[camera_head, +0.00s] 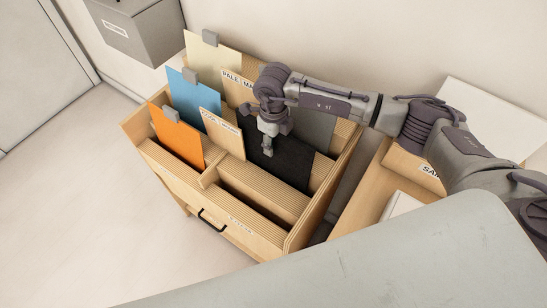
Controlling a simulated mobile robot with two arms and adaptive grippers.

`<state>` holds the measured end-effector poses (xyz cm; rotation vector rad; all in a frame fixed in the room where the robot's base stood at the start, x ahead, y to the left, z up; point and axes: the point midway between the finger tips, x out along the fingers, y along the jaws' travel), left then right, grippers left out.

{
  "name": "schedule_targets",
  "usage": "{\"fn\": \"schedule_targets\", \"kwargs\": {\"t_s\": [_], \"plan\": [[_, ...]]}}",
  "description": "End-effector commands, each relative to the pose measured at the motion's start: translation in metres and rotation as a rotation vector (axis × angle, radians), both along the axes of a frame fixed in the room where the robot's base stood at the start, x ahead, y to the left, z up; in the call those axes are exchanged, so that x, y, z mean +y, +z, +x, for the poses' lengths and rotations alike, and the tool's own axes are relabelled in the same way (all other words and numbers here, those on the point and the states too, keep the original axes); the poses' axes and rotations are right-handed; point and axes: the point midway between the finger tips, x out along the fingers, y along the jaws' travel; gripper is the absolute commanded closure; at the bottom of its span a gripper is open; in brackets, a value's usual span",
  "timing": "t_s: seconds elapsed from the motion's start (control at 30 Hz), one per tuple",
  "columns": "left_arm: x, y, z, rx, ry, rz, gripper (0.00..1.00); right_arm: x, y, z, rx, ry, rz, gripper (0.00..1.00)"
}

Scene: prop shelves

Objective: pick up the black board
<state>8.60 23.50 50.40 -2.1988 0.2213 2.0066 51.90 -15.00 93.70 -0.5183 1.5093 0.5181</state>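The black board (292,164) stands tilted in a slot of the wooden rack (284,243), on its right side. My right gripper (267,150) points down at the upper left part of the black board, overlapping it in the picture. Its fingers look close together, but whether they are open or shut on the board's edge is too small to tell. The gripper and wrist hide part of the board's top edge. My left gripper is not in view.
Orange (178,139), blue (192,103) and cream (214,62) boards with grey tabs stand on the rack's left side. A grey board (317,130) stands behind the black one. The front right slot (262,190) looks empty. A grey box (150,33) is at upper left.

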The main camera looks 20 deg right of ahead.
Motion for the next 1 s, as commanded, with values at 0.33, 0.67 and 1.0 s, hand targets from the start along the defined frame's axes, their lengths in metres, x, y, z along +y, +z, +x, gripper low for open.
{"fn": "schedule_targets", "kwargs": {"t_s": [0.33, 0.67, 1.0], "plan": [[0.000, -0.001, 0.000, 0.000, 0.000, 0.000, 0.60, 0.000, 0.000, 0.000, 0.000, 0.000, 0.000, 0.97], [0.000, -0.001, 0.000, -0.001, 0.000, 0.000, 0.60, 0.000, 0.001, 0.000, -0.001, 0.000, 0.001, 1.00], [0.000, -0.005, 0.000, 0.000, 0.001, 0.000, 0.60, 0.001, 0.012, 0.001, -0.003, 0.001, 0.003, 1.00]]}}
